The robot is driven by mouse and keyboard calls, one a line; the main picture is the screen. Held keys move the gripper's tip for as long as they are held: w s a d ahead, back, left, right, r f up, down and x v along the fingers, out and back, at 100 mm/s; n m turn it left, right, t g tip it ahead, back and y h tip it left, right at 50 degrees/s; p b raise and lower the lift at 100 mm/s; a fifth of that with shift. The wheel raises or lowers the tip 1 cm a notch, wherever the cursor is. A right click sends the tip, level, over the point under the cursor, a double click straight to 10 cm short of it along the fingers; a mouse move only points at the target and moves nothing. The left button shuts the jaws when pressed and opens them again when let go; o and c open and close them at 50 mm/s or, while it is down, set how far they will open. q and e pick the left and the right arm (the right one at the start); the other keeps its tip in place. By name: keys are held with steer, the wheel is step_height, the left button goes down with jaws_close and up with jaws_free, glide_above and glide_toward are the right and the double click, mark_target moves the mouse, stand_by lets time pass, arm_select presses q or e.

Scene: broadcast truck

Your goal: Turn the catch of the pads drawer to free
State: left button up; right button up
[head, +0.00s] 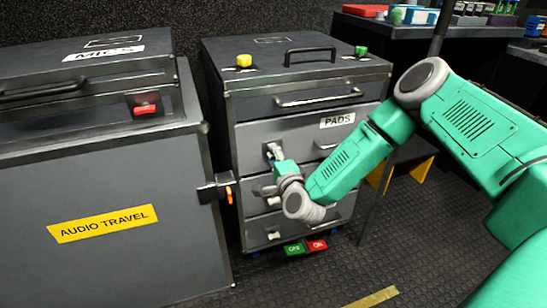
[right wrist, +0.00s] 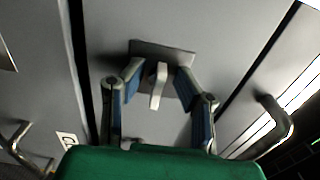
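The pads drawer (head: 300,130) is a grey drawer with a white PADS label, near the top of the dark drawer unit, and it looks closed. Its catch (head: 270,149) is a small pale lever on a plate at the drawer's left side, partly hidden by my gripper. In the right wrist view the catch lever (right wrist: 157,86) stands out from its dark plate (right wrist: 166,55). My right gripper (right wrist: 158,82) is open, its two blue-padded fingers on either side of the lever, with gaps showing. It also shows in the head view (head: 275,160). My left gripper is not in view.
The AUDIO TRAVEL case (head: 100,225) stands close at the left, with an orange-tipped latch (head: 228,193) at its edge. Below PADS are more drawers with similar catches (head: 273,235). Green and red ON tags (head: 305,247) lie low in front. The floor at the right is mostly clear.

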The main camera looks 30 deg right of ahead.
steer(key=shift+d, duration=0.2)
steer(key=shift+d+f, duration=0.15)
jaws_close()
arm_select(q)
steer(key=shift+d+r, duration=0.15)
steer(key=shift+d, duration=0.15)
arm_select(e)
steer(key=shift+d, duration=0.15)
